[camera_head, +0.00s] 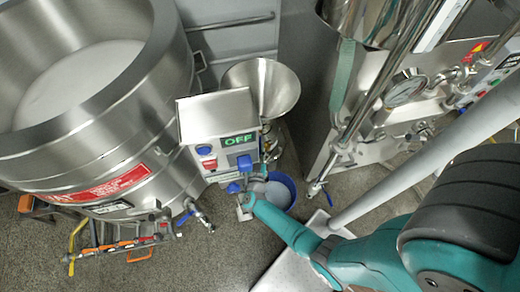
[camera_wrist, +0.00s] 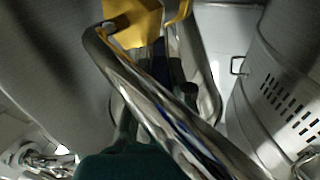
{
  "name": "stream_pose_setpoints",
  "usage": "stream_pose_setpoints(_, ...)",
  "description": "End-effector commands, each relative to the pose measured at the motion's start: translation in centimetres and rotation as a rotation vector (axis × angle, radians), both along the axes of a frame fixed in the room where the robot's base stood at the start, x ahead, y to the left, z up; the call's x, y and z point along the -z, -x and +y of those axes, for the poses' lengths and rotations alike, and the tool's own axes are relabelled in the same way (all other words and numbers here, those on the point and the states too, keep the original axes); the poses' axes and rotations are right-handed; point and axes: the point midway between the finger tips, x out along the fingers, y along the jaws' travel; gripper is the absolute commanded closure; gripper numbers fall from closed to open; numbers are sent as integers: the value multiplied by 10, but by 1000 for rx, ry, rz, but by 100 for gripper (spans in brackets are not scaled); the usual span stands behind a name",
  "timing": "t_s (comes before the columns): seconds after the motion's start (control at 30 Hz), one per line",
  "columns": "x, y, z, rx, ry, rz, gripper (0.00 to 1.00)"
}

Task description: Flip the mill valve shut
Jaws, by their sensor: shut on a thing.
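The colloid mill shows in the head view with its steel funnel (camera_head: 262,86) and a control box (camera_head: 215,118) whose screen reads OFF. A small blue handle (camera_head: 233,188), which looks like the mill valve's, sits just below the box. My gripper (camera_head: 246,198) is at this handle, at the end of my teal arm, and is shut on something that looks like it. The exact grip is too small to tell. In the wrist view, shiny curved steel pipes (camera_wrist: 150,90) cross close in front, and the contact is largely hidden.
A blue bucket (camera_head: 287,183) stands just right of my gripper. A large steel vat (camera_head: 95,95) with a blue-handled tap (camera_head: 190,215) fills the left. Steel machinery with a gauge (camera_head: 407,88) stands right. A yellow part (camera_wrist: 135,24) tops the wrist view.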

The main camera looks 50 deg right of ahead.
Motion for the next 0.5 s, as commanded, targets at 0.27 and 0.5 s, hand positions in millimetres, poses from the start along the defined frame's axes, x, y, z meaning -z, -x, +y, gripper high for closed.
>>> stream_pose_setpoints(0.27,-1,-5,3,2,-1,1,100)
stream_pose_setpoints(0.5,-1,-4,2,3,-1,1,54)
